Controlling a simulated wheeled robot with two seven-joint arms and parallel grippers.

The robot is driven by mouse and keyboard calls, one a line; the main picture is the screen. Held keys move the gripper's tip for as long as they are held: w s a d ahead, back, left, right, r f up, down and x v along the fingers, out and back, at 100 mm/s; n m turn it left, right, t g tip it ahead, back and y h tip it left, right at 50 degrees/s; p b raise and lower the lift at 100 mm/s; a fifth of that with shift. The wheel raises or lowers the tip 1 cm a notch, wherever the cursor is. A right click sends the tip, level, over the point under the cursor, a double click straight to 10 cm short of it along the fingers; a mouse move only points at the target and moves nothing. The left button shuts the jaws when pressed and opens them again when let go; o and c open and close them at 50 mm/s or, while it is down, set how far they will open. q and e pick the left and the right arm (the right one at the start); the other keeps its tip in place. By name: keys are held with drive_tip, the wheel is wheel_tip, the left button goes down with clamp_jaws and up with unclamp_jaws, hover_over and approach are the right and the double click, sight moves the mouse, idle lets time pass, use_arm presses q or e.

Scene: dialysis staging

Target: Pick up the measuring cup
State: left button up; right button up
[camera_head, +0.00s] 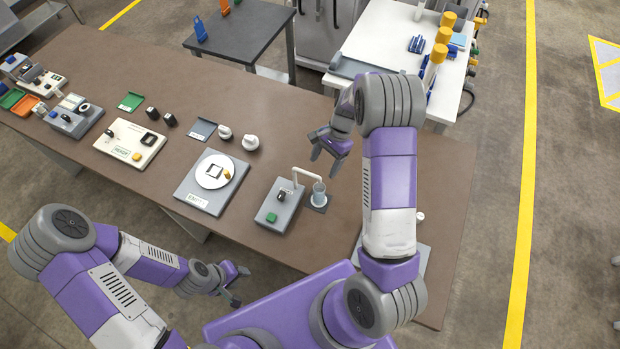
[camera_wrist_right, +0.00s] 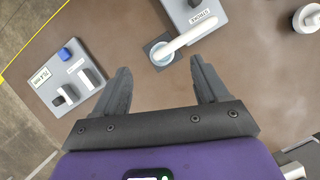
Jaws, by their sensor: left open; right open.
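The measuring cup (camera_head: 319,192) looks like a small clear cup. It stands on a dark square pad under the white spout of a grey dispenser (camera_head: 275,210) with a green button. In the right wrist view the cup (camera_wrist_right: 162,53) is partly hidden by the spout (camera_wrist_right: 190,36). My right gripper (camera_head: 328,150) is open and empty, above the table and behind the cup in the head view. In its wrist view the fingers (camera_wrist_right: 160,66) are spread, with the cup beyond the gap between them. My left gripper (camera_head: 240,285) is open and empty in front of the table's near edge.
A scale (camera_head: 190,193) with a white plate stands left of the dispenser, with two white round containers (camera_head: 251,143) behind it. Bare tabletop surrounds the cup's back side.

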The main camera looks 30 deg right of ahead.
drive_tip(key=f+b, duration=0.4)
drive_tip(key=shift+s, duration=0.25)
drive_tip(key=b, duration=0.6)
approach(315, 201)
drive_tip(key=x, duration=0.6)
drive_tip(key=shift+w+d+f+b, duration=0.1)
drive_tip(key=shift+d+b, duration=0.1)
drive_tip(key=shift+b, duration=0.1)
use_arm(q)
wheel_tip(315, 201, down, 11)
drive_tip(key=shift+r, duration=0.15)
drive_tip(key=shift+w, duration=0.1)
use_arm(e)
drive_tip(key=shift+c, duration=0.3)
